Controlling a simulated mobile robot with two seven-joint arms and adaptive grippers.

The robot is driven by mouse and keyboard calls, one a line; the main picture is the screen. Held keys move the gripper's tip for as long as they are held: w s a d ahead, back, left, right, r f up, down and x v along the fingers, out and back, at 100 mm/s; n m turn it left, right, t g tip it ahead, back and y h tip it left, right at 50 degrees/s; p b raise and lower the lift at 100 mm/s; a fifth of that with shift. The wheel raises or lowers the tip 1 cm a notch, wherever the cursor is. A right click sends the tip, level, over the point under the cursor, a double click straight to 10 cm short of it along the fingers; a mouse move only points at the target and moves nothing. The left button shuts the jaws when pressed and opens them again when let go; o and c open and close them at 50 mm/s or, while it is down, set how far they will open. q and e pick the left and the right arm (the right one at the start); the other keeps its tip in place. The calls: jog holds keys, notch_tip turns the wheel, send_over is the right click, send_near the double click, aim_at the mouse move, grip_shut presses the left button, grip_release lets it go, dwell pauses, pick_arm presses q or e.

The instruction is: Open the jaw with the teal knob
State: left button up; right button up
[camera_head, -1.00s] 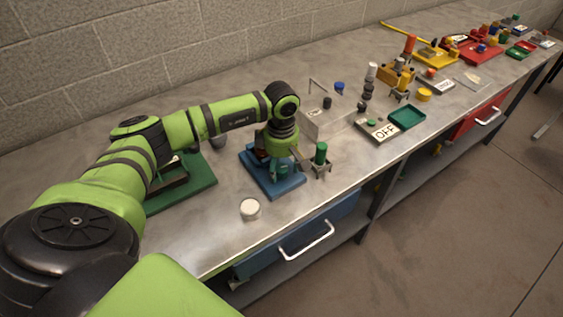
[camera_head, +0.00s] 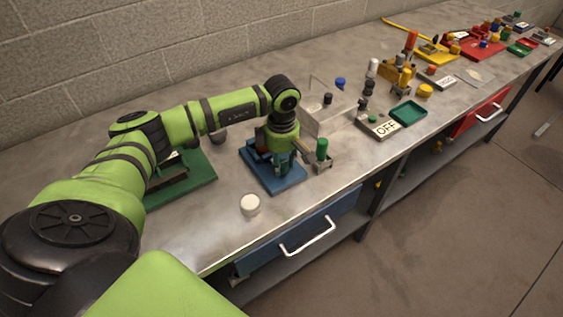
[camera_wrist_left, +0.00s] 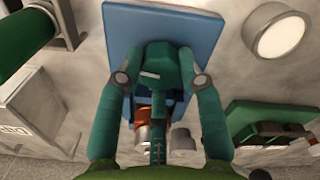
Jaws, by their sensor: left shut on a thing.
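The teal knob (camera_wrist_left: 160,68) is in the left wrist view, near the top middle, over a blue base plate (camera_wrist_left: 190,22). The jaw's device stands on this plate, which also shows in the head view (camera_head: 284,184). A copper-coloured part (camera_wrist_left: 143,136) and a grey part show below the knob in the wrist view. My left gripper (camera_wrist_left: 160,78) has one finger on each side of the knob and is shut on it. In the head view the gripper (camera_head: 283,163) reaches down over the device and hides most of it. My right gripper is not in view.
A white round cap (camera_head: 250,205) lies in front of the blue plate. A green-topped fixture (camera_head: 322,150) stands close on the right. A green board (camera_head: 195,190) lies left, under my arm. A clear box (camera_head: 325,118) is behind. A blue drawer (camera_head: 300,235) is below the front edge.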

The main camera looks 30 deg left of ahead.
pick_arm(q)
jog(key=n+b, duration=0.2)
jog(key=n, duration=0.1)
jog(key=shift+f+n, duration=0.15)
jog(key=shift+n, duration=0.15)
jog(key=n+b, duration=0.2)
jog(key=n, duration=0.2)
jog(key=shift+n, duration=0.3)
jog(key=n+b, duration=0.1)
jog(key=n, duration=0.3)
jog(key=n+b, duration=0.1)
jog(key=n, duration=0.3)
jog(key=shift+n, duration=0.3)
jog(key=o, duration=1.1)
jog(key=shift+o, duration=0.2)
notch_tip(320, 180, up, 12)
